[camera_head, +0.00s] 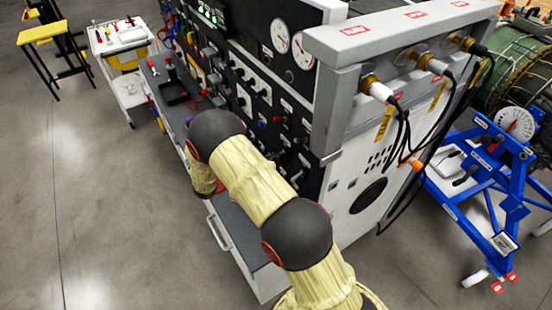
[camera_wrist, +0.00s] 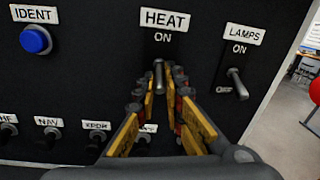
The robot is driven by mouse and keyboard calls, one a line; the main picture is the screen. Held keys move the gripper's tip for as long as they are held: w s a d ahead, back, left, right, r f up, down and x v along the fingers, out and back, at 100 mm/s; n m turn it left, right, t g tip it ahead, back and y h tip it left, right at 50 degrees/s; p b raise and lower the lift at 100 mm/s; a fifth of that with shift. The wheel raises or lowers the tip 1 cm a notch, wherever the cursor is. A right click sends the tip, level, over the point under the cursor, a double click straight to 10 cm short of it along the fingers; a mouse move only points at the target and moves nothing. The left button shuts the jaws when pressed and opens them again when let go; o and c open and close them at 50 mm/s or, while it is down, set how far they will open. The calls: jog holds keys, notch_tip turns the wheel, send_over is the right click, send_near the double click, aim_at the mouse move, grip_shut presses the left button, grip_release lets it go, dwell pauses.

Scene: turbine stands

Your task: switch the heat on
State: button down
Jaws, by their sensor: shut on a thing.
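The HEAT switch (camera_wrist: 158,72) is a metal toggle lever on a black panel, below the white HEAT label (camera_wrist: 165,19) and the word ON. Its lever tip sits just under ON and points up; its base is hidden between my fingers. My gripper (camera_wrist: 161,82) reaches up from the bottom of the wrist view, with yellow and dark fingers on both sides of the lever, shut on it. In the head view my arm covers the gripper and the switch; the black panel (camera_head: 268,92) shows behind the arm.
To the right is the LAMPS toggle (camera_wrist: 236,82), to the left the blue IDENT button (camera_wrist: 36,40). Small toggles, including NAV (camera_wrist: 48,137), line the lower panel. A grey cabinet (camera_head: 375,160) with cables and a blue stand (camera_head: 490,170) are at right.

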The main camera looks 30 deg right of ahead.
jog(key=shift+r+p, duration=0.15)
jog(key=shift+p, duration=0.15)
jog(key=r+y+p, duration=0.1)
jog(key=p, duration=0.1)
jog(key=shift+a+y+p, duration=0.15)
jog(key=shift+y+p, duration=0.15)
jog(key=shift+y, duration=0.1)
jog(key=r+y+p, duration=0.1)
jog(key=y+p, duration=0.1)
jog(key=p, duration=0.1)
jog(key=shift+p, duration=0.35)
jog(key=y+p, duration=0.2)
jog(key=r+y+p, duration=0.1)
jog(key=y+p, duration=0.1)
jog(key=p, duration=0.1)
jog(key=shift+w+r+y+p, duration=0.1)
jog(key=shift+r+y+p, duration=0.05)
jog(key=shift+y+p, duration=0.75)
jog(key=shift+n, duration=0.3)
jog(key=c, duration=1.9)
grip_release()
